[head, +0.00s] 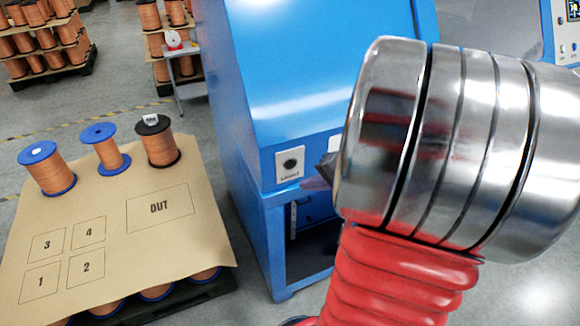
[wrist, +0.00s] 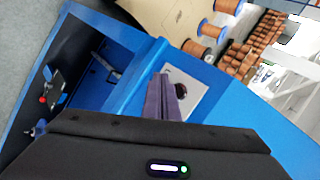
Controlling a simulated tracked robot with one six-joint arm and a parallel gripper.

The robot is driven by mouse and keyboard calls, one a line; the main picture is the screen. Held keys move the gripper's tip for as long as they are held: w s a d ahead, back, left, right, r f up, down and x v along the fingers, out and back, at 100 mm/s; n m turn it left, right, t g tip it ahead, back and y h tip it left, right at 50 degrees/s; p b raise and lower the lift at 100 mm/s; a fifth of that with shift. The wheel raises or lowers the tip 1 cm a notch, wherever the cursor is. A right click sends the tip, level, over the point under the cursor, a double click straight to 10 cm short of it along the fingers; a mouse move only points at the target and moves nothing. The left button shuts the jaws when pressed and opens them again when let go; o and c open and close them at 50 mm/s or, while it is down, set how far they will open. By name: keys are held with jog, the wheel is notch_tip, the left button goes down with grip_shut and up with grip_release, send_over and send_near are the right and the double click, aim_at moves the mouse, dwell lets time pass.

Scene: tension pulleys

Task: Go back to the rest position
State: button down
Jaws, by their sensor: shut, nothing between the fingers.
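My gripper (wrist: 163,97) is shut and empty in the wrist view. Its fingertips are in front of the white panel (wrist: 188,93) with a dark round button, on the blue machine (wrist: 232,118). I cannot tell whether they touch it. In the head view, the silver and red links of my arm fill the right side and hide most of the gripper; a small dark part shows at their left edge. There the white button panel (head: 290,164) is on the front of the blue machine (head: 290,70), left of the gripper.
A paper-covered pallet (head: 120,255) at the left has squares numbered 1 to 4 and an OUT box. Blue-flanged spools (head: 47,168) (head: 105,148) and a black-flanged spool (head: 158,141) stand on it. Spool stacks (head: 45,40) are behind. Grey floor lies between.

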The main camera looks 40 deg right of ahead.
dwell(0.3)
jog(key=a+r+n+g+y, duration=0.3)
jog(key=a+n, duration=0.4)
jog(key=a, duration=1)
jog(key=s+a+r+n+h, duration=0.2)
jog(key=s+a+r+n, duration=0.1)
jog(key=a+r, duration=0.1)
jog(key=s+a+r+n+g+h, duration=0.1)
jog(key=s+a+r+n+h, duration=0.1)
jog(key=s+a+r+n, duration=0.2)
jog(key=shift+a, duration=1.35)
